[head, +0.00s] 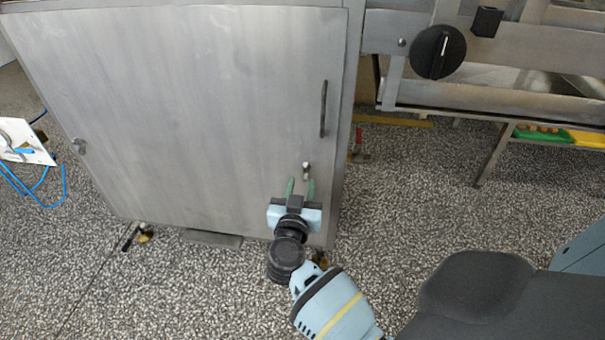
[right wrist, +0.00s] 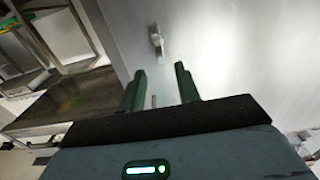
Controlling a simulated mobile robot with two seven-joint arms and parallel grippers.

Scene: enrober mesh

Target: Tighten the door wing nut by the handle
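The door (head: 190,100) is a large flat grey metal panel that looks shut. A black bar handle (head: 323,108) stands upright near its right edge. My left gripper is not in view.
A machine frame with a black knob (head: 438,52) stands at the right of the door. A green and yellow tray (head: 560,135) lies on a low shelf at far right. A small round fitting (head: 79,146) is on the door's left edge. The speckled floor (head: 420,210) is mostly clear.

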